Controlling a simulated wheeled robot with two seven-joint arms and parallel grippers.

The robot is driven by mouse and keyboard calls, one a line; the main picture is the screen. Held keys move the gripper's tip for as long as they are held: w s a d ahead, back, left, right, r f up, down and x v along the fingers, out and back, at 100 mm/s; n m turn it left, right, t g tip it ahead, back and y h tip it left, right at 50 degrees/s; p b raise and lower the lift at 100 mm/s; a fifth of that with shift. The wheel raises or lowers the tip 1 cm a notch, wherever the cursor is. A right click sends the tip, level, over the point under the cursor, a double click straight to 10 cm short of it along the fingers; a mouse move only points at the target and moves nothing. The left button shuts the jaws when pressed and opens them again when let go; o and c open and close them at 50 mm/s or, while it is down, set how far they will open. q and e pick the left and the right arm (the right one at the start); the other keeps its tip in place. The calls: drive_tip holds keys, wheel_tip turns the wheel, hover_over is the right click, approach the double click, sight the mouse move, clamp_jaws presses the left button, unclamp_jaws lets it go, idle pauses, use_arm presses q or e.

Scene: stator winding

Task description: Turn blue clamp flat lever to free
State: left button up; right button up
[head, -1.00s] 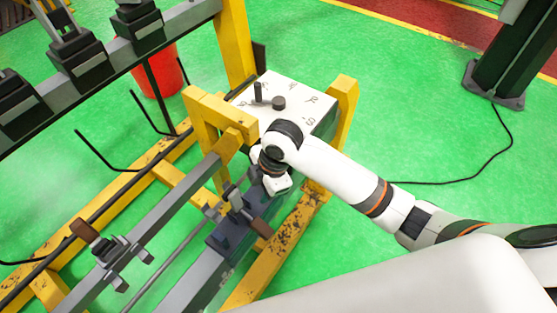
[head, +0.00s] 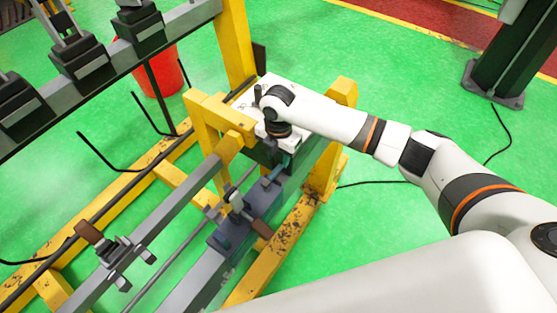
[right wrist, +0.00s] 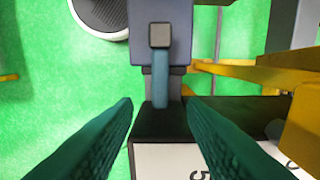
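The blue flat lever (right wrist: 160,78) stands upright in the right wrist view, with a dark square knob at its upper end. It is joined to a blue-grey clamp block (right wrist: 163,42), which also shows in the head view (head: 265,195). My right gripper (right wrist: 160,108) is open. Its two teal fingers spread either side of the lever's lower end, and no contact can be seen. In the head view my right gripper (head: 289,156) points down beside the white box, partly hidden by its own wrist. My left gripper is not in view.
A white-topped box with letters (head: 297,91) stands at the rail's end, between yellow frame posts (head: 343,95). A red bucket (head: 166,75) stands behind. Green floor (head: 400,80) is open to the right.

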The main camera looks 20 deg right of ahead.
sight(278, 167)
drive_tip(key=shift+f, duration=2)
clamp_jaws()
